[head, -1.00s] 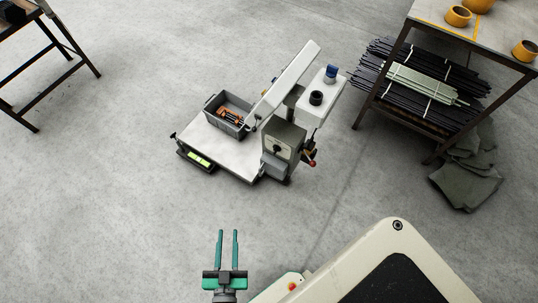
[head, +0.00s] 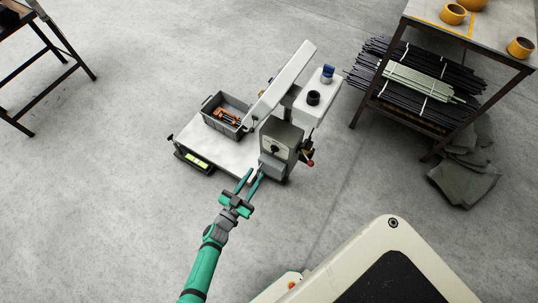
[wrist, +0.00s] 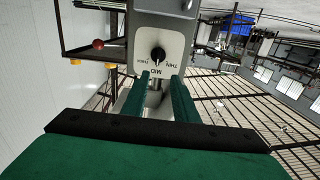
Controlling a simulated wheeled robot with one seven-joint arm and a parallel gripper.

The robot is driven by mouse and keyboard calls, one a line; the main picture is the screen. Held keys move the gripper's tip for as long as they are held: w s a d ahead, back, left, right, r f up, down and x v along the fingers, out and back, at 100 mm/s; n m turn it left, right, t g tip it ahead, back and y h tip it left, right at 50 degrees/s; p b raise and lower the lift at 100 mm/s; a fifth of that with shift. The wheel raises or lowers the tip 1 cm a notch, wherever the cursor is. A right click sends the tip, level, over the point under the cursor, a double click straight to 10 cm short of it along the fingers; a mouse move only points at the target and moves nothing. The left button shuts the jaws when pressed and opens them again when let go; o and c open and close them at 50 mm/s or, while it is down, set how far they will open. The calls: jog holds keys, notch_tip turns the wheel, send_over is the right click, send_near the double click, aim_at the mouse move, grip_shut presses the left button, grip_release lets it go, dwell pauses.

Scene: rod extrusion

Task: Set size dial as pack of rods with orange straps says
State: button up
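The size dial (wrist: 157,54) is a black knob on a white plate, marked THIN, MID and THICK, upside down in the wrist view. Its exact pointer setting is too small to tell. In the head view the dial (head: 275,150) is a dark spot on the grey machine's (head: 287,134) front. In the wrist view my gripper (wrist: 161,76) points at the dial plate, apart from the knob.
A grey bin (head: 208,108) with orange and dark items sits on the machine's white table (head: 205,140). Dark rod packs (head: 412,110) and a pale one (head: 418,78) lie under the right bench (head: 492,50). Open floor lies left.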

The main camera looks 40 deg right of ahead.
aim_at(272, 152)
jog(key=x, duration=0.9)
jog(key=shift+s+d+f, duration=0.1)
jog(key=shift+s+d, duration=0.1)
jog(key=shift+d, duration=0.2)
jog(key=shift+x, duration=0.95)
jog(key=shift+w, duration=0.15)
grip_shut()
